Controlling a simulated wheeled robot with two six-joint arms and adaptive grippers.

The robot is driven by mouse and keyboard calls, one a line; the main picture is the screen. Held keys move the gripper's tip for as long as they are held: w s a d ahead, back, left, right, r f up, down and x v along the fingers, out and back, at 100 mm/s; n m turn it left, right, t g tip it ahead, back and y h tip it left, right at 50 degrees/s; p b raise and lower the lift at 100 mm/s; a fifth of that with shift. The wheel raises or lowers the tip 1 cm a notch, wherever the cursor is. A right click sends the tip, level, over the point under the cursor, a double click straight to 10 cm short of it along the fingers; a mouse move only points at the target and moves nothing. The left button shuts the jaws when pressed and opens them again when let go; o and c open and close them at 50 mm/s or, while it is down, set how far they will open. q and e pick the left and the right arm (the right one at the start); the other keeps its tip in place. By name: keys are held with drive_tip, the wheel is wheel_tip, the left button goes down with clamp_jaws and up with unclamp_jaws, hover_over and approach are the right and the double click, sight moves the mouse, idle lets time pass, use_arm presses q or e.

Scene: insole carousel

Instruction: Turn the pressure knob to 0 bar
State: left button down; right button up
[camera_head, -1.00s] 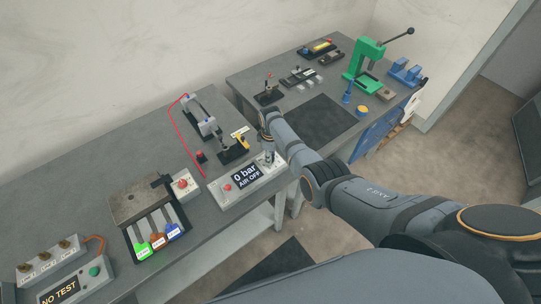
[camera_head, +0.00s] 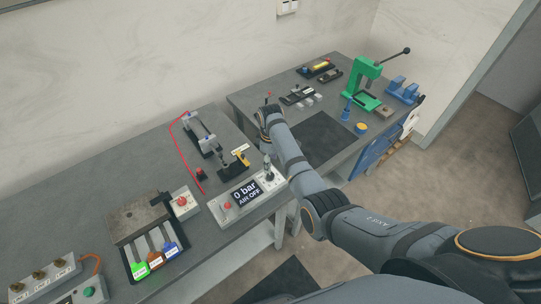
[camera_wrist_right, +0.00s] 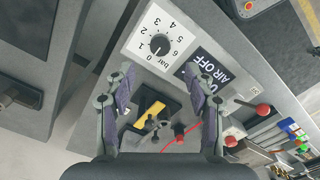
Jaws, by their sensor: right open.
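The pressure knob (camera_head: 268,174) is at the box's right end. In the right wrist view, the dark knob (camera_wrist_right: 159,44) sits on a white dial numbered 0 to 6, its pointer seemingly toward the 0 side. My right gripper (camera_wrist_right: 162,78) is open and empty, with its fingers apart and clear of the knob. In the head view, my right arm ends beyond the box and its fingertips are hidden. My left gripper is out of view.
A red button (camera_head: 226,205) is on the box's left part. Behind are a yellow-and-black fixture (camera_head: 238,163) and a red hose (camera_head: 180,150). Colour-tagged tools (camera_head: 155,250) lie at left. A green press (camera_head: 364,82) stands on the far bench, near a clear dark mat (camera_head: 322,137).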

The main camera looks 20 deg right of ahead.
drive_tip(key=shift+r, duration=1.85)
